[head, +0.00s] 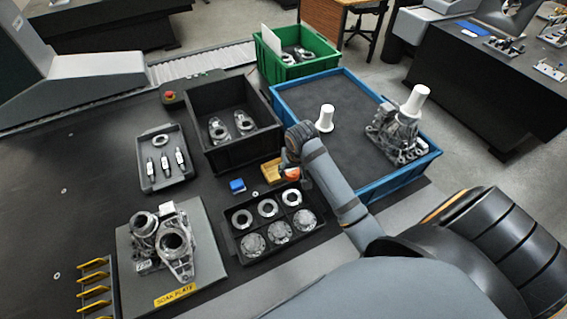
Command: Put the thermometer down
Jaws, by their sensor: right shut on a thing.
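My right arm reaches in from the lower right over the dark table. Its gripper (285,166) points down at the small yellow holder (271,171), between the black bin and the ring tray. The gripper is shut on a small orange thing (292,173), which seems to be the thermometer. The wrist hides much of it. I cannot tell whether it touches the holder or hangs just above it. My left gripper is not in view.
A blue block (237,186) lies left of the holder. The ring tray (236,242) is in front, the black bin (196,142) behind, the blue crate (402,176) to the right. Castings stand on the soak plate (131,284). A grey tray (144,176) lies left.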

